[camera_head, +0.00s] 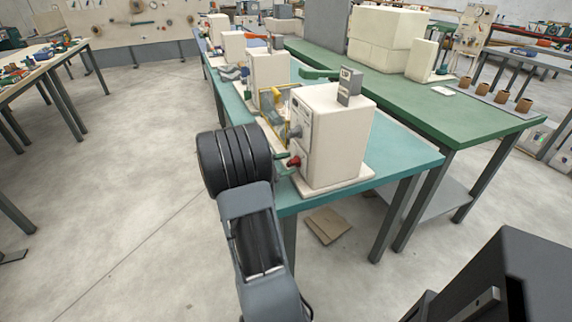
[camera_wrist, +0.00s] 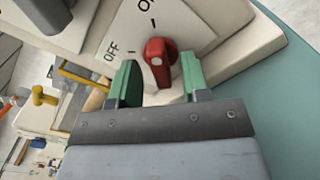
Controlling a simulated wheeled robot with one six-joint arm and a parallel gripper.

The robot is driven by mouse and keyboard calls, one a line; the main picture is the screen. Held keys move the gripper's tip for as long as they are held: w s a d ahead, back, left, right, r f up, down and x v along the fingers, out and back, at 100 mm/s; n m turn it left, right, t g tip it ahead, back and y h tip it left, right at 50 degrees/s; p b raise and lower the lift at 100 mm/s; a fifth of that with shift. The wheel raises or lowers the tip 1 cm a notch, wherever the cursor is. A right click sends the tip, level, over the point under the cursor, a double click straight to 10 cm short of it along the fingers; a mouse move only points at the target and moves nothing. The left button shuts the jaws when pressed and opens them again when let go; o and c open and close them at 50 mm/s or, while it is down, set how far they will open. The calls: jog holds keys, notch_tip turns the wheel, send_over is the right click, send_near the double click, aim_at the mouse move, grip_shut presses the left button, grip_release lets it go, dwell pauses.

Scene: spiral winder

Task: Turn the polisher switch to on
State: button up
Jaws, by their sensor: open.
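The polisher (camera_head: 335,135) is a cream box machine on the teal bench. Its red rotary switch (camera_wrist: 160,65) sits on a white plate with OFF printed to the left and ON at the top, partly cut off. The switch also shows low on the machine's face in the head view (camera_head: 294,162). My gripper (camera_wrist: 157,80) is open, with green fingers on either side of the red knob. A gap shows between the knob and the left finger; whether the right finger touches it I cannot tell. The knob's exact setting is hard to read.
The teal bench (camera_head: 400,150) carries more cream machines behind the polisher, with a yellow frame (camera_head: 270,105) close to it. A green table (camera_head: 440,115) stands to the right.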

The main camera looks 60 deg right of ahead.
jog(key=v, duration=1.3)
jog(key=shift+w+a, duration=0.3)
